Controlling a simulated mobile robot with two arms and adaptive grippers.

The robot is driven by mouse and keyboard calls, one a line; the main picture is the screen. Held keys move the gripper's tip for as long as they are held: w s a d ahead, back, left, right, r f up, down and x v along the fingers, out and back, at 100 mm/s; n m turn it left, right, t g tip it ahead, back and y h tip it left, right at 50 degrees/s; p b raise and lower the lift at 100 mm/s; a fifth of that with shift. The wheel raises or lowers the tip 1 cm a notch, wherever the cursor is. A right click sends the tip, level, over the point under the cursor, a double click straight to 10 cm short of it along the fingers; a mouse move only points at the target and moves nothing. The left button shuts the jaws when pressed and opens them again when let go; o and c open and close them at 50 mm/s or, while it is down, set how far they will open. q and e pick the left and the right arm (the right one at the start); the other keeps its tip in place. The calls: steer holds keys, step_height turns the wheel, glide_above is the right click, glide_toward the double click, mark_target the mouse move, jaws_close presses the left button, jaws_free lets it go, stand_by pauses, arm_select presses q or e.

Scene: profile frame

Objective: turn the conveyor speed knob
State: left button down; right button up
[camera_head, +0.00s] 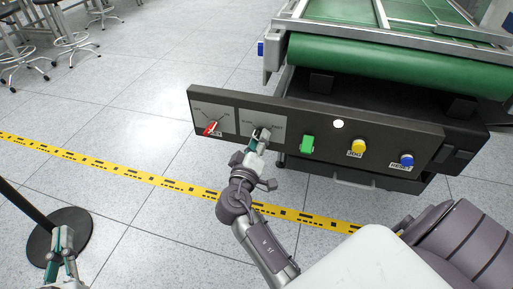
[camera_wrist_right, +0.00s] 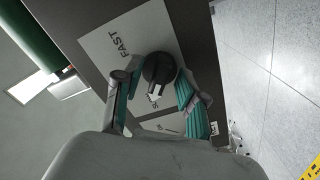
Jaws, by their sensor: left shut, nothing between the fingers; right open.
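The black speed knob (camera_wrist_right: 160,68) sits on a pale plate (camera_wrist_right: 110,48) marked FAST, in the right wrist view. Its white pointer is aimed at the lower part of the plate, near a partly hidden label starting with S. My right gripper (camera_head: 260,138) is at this knob on the dark control panel (camera_head: 390,140). Its fingers are open on either side of the knob; I cannot tell whether they touch it. In the head view the gripper hides most of the knob. My left gripper (camera_head: 63,238) is shut and empty at the lower left, far from the panel.
The green conveyor (camera_head: 390,62) is behind. Yellow tape (camera_head: 130,174) crosses the floor; a black post base (camera_head: 75,225) stands lower left.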

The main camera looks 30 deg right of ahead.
steer(key=m+b, duration=0.5)
steer(key=m, duration=0.9)
steer(key=shift+w+m+b, duration=0.1)
steer(key=shift+m+b, duration=0.3)
steer(key=m, duration=0.5)
steer(key=shift+r+p, duration=0.1)
steer(key=shift+p, duration=0.2)
steer(key=v, duration=1.4)
steer(key=w+a+f+n+y+p, duration=0.3)
steer(key=a+f+n+y+p, duration=0.3)
steer(key=f+n+p, duration=0.55)
steer(key=s+f+n+g+y+p, duration=0.5)
steer(key=s+f+n+p, duration=0.2)
steer(key=s+p, duration=0.4)
steer(key=f+p, duration=0.1)
steer(key=p, duration=0.3)
steer(key=shift+s+g, duration=0.25)
steer(key=shift+g, duration=0.05)
